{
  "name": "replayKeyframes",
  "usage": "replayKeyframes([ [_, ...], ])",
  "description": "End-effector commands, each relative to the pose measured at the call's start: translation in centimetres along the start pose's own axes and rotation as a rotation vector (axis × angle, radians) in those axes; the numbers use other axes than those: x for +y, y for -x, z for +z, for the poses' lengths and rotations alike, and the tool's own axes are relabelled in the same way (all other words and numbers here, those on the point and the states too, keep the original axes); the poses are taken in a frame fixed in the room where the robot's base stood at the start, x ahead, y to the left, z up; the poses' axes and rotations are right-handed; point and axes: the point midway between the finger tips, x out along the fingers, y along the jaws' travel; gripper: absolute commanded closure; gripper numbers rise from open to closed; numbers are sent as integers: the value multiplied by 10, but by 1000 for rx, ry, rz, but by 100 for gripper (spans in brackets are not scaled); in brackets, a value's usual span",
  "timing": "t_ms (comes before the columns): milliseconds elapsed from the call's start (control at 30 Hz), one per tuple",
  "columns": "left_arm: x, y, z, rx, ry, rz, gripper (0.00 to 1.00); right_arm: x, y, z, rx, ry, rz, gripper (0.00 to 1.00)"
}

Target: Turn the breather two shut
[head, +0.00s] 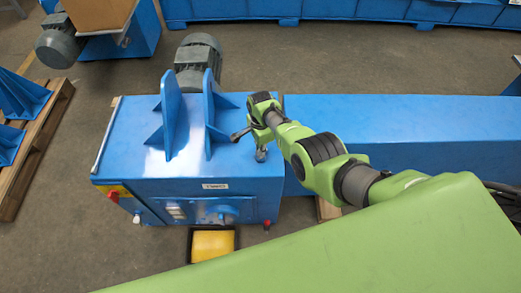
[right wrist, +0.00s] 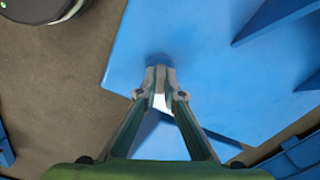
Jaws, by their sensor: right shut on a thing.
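My right gripper (head: 261,150) comes down over the right part of the blue cabinet top (head: 130,140), to the right of two upright blue ribs. In the right wrist view my gripper (right wrist: 160,84) has its fingertips close together, shut on a small grey fitting (right wrist: 160,71) that I take for breather two. It sits just above the blue surface, with a dark patch beside it. The fingers and wrist hide much of it, so its turn position cannot be told. My left gripper is in neither view.
The upright ribs (head: 170,115) stand close left of the gripper. A grey motor (head: 198,60) is behind the cabinet. A long blue housing (head: 420,120) runs right. A yellow container (head: 212,244) lies below the cabinet front. A pallet (head: 40,160) with blue brackets is at left.

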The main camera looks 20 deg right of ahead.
Motion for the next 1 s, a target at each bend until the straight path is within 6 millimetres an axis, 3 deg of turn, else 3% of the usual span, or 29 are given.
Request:
replayKeyframes([
  [500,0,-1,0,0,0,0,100,-3,3,-1,2,-359,-8,100],
  [1000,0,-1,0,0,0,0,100,-4,4,-2,2,-436,-10,100],
])
